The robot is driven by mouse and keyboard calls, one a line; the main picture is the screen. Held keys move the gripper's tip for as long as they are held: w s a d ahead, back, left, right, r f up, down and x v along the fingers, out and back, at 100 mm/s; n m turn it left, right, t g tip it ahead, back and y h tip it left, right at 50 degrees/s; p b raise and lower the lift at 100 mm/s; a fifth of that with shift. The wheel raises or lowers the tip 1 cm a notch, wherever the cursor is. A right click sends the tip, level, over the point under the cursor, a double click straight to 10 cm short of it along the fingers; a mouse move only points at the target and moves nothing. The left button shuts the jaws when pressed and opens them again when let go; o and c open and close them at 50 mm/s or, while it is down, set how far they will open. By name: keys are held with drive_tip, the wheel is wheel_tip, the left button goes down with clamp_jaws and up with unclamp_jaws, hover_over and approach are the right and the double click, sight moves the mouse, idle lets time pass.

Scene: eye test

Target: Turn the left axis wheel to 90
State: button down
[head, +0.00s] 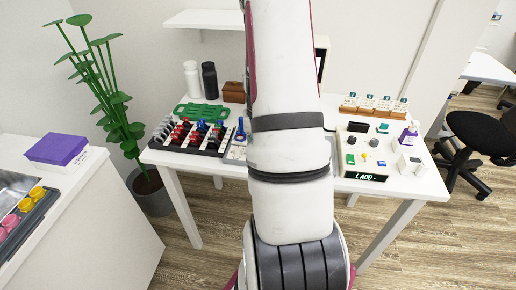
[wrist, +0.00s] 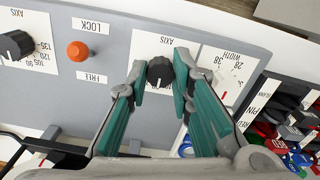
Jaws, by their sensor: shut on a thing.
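In the wrist view my gripper (wrist: 160,68) is shut on a black axis wheel (wrist: 160,73), one teal-padded finger on each side. A label reading AXIS stands upside down above it. The white dial card around it is largely covered by the fingers, so I cannot read its setting. A second black axis wheel (wrist: 14,46) is at the left edge, apart from the gripper, with 90, 105, 120 and 135 marks beside it. I cannot tell from the labels which wheel is the left one. In the head view my arm hides the gripper and both wheels.
An orange knob (wrist: 77,51) sits between LOCK and FREE labels on the grey panel (wrist: 110,18). A WIDTH dial (wrist: 225,75) and colourful lens pieces (wrist: 290,135) are at right. A control box (head: 362,155) and lens rack (head: 185,152) stand on the white table (head: 430,185).

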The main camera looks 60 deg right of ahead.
drive_tip(key=c, duration=1.4)
unclamp_jaws()
wheel_tip(320, 180, up, 12)
